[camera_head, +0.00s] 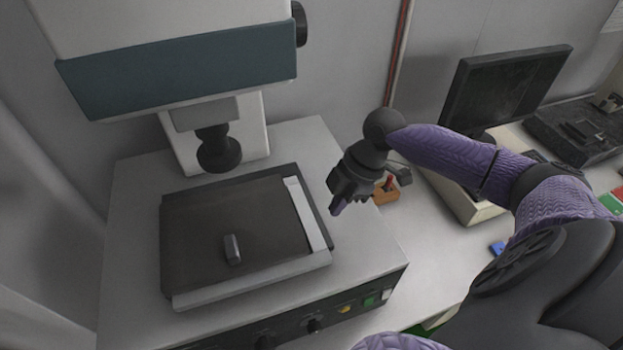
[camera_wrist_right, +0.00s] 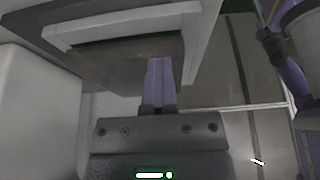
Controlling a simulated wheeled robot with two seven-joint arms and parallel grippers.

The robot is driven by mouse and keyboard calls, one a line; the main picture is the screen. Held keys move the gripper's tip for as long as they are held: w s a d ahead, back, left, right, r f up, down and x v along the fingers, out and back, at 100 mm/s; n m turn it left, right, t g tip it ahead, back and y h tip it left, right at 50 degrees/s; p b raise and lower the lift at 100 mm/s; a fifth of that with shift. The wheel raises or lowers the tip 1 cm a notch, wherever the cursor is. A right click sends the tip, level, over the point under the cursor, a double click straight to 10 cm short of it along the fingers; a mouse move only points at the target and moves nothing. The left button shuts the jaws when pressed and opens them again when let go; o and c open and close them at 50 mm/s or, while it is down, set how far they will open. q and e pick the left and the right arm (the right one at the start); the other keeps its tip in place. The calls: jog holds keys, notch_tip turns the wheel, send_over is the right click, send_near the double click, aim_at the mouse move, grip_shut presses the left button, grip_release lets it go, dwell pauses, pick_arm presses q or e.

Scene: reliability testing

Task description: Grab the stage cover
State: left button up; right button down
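The stage cover (camera_head: 200,215) is a flat dark panel with a light strip along its right side, lying on top of the microscope-like machine's base. A small grey cylindrical handle (camera_head: 232,249) stands up from it near its front. My right gripper (camera_head: 338,208) is just to the right of the cover's right edge, pointing down and apart from the handle. In the right wrist view its two purple fingers (camera_wrist_right: 160,72) lie together with nothing visible between them. A dark panel (camera_wrist_right: 120,62) with a light edge shows behind them. My left gripper is not in view.
The machine's head (camera_head: 180,60) and dark lens (camera_head: 217,150) overhang the cover's back. Knobs and buttons (camera_head: 345,310) line the front. To the right are a small orange box (camera_head: 386,194) and a monitor (camera_head: 505,88) on the table.

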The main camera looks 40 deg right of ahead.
jog(key=shift+s+d, duration=0.1)
jog(key=shift+d, duration=0.3)
jog(key=c, duration=1.3)
grip_release()
jog(key=shift+c, duration=0.2)
jog(key=o, duration=1.1)
jog(key=shift+c, duration=0.2)
